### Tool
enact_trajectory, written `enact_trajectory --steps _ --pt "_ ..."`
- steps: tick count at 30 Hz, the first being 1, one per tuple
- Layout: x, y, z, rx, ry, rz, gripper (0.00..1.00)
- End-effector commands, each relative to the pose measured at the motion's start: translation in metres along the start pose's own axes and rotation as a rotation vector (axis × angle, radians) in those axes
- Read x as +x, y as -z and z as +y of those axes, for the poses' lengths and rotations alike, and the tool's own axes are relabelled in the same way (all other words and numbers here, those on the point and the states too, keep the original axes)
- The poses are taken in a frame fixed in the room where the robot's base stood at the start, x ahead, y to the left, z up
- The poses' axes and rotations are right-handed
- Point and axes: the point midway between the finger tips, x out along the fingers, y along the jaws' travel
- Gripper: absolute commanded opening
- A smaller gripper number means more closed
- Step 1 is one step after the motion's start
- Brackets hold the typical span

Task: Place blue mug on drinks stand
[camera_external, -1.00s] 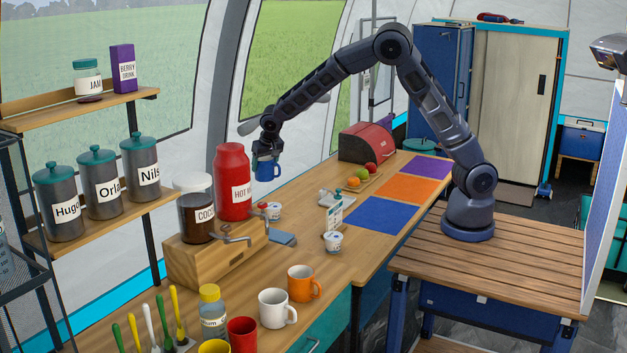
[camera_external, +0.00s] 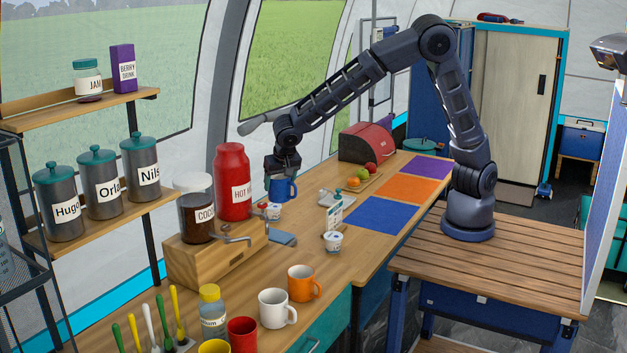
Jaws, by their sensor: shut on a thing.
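The blue mug (camera_external: 282,190) hangs in my gripper (camera_external: 283,175), which is shut on it near the rim. The mug is upright, with its handle toward the right. The wooden drinks stand (camera_external: 217,254) sits on the counter to the left. It carries the red flask and the cocoa jar (camera_external: 195,212), and metal taps show at its front.
A white mug (camera_external: 276,308), an orange mug (camera_external: 303,284) and a red mug (camera_external: 242,334) stand on the near counter. A pump bottle (camera_external: 334,219) and a tub (camera_external: 333,242) stand right of the stand. A shelf with jars (camera_external: 145,167) is at left.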

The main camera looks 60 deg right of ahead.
Motion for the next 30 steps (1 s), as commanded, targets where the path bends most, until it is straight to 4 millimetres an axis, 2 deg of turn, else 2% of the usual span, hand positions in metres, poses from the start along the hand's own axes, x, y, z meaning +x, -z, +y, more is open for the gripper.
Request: enact_trajectory --steps 3,11,21,27,30 --pt "-0.016 -0.028 0.001 0.01 -0.004 -0.001 0.46" --pt "-0.046 -0.085 0.011 0.045 -0.017 -0.002 0.46" --pt "-0.083 -0.154 0.033 0.091 -0.035 -0.003 0.46" --pt "-0.098 -0.184 0.047 0.116 -0.045 -0.003 0.46" --pt "-0.102 -0.193 0.052 0.124 -0.049 -0.003 0.46"
